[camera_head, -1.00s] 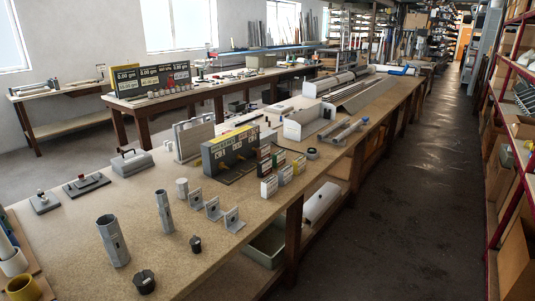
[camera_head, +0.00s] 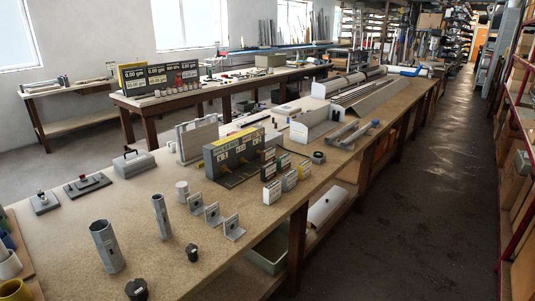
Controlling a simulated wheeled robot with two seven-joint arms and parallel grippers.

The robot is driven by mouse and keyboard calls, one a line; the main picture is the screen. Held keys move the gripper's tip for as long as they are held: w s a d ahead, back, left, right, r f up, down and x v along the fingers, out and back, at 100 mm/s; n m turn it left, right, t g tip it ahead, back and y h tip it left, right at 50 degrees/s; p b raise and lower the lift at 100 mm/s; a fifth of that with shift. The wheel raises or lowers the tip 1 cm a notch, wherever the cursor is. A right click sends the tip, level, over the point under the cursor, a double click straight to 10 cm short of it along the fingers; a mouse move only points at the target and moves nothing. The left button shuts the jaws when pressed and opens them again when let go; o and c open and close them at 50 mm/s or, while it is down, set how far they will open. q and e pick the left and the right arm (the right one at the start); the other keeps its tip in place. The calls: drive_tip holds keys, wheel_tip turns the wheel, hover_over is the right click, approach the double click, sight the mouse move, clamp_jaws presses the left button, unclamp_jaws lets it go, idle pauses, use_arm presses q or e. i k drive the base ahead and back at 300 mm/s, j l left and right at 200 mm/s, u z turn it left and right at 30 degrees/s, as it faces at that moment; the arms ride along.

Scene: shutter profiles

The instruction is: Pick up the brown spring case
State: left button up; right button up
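Several small upright cases stand in two short rows on the bench, right of a grey display block (camera_head: 234,154). A small dark brown-looking case (camera_head: 267,155) stands at the back, close to the block's right end; it is too small to be sure of its colour. In front of it are a white case (camera_head: 271,192), a yellow case (camera_head: 289,181), a pale case (camera_head: 304,170) and dark or green-topped ones (camera_head: 283,160). The cases partly hide each other. Neither of my grippers is in view.
The bench (camera_head: 150,215) holds two upright grey tubes (camera_head: 106,246) (camera_head: 161,216), black caps (camera_head: 137,289), several angle brackets (camera_head: 233,228) and a grey handled box (camera_head: 134,163). Long profiles (camera_head: 350,100) lie farther back. The aisle floor (camera_head: 430,200) at right is clear.

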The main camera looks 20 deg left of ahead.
sight(268, 155)
drive_tip(key=i+l+u, duration=0.15)
drive_tip(key=i, duration=0.4)
drive_tip(key=i+l+u, duration=0.1)
drive_tip(key=i+l, duration=0.35)
drive_tip(key=i+l+u, duration=0.15)
drive_tip(key=i+l, duration=0.25)
drive_tip(key=i, duration=0.25)
